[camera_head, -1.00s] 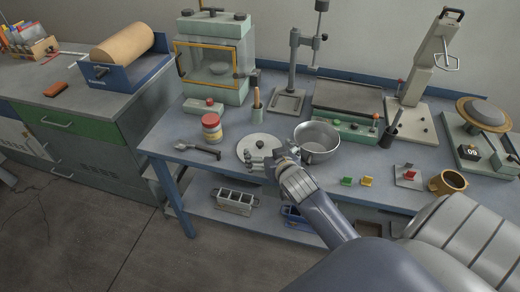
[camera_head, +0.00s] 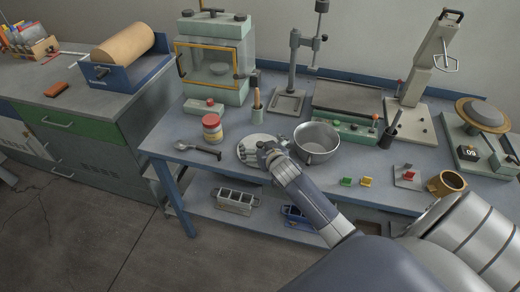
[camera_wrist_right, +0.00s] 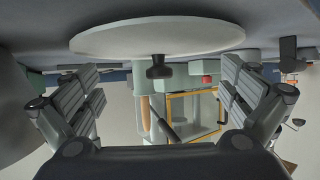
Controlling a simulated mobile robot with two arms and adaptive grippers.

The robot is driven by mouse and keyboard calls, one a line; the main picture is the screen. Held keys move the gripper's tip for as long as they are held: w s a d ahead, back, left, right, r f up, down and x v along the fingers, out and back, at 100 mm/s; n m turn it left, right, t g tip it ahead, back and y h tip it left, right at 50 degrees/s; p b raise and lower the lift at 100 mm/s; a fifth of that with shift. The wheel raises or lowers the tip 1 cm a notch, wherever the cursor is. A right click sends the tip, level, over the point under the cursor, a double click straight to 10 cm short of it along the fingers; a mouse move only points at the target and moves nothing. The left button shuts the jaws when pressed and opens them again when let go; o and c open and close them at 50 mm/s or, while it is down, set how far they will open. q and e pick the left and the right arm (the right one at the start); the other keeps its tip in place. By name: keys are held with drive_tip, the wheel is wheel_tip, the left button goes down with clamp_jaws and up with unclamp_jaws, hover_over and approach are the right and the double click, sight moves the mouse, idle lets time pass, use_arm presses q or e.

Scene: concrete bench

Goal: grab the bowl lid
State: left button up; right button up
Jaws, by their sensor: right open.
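The bowl lid is a pale round disc (camera_head: 248,138) with a dark knob, lying on the bench left of the metal bowl (camera_head: 317,140). My right gripper (camera_head: 262,153) is over the lid's right part and hides the knob in the head view. In the right wrist view, which looks upside down, the lid (camera_wrist_right: 158,36) spans the top and its knob (camera_wrist_right: 159,68) sits between the two spread fingers. My right gripper (camera_wrist_right: 160,88) is open there and does not touch the knob. My left gripper is not in view.
A glass-fronted cabinet (camera_head: 212,65) is at the back. The bench's front edge is close to the lid.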

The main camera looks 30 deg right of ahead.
drive_tip(key=shift+s, duration=0.15)
clamp_jaws()
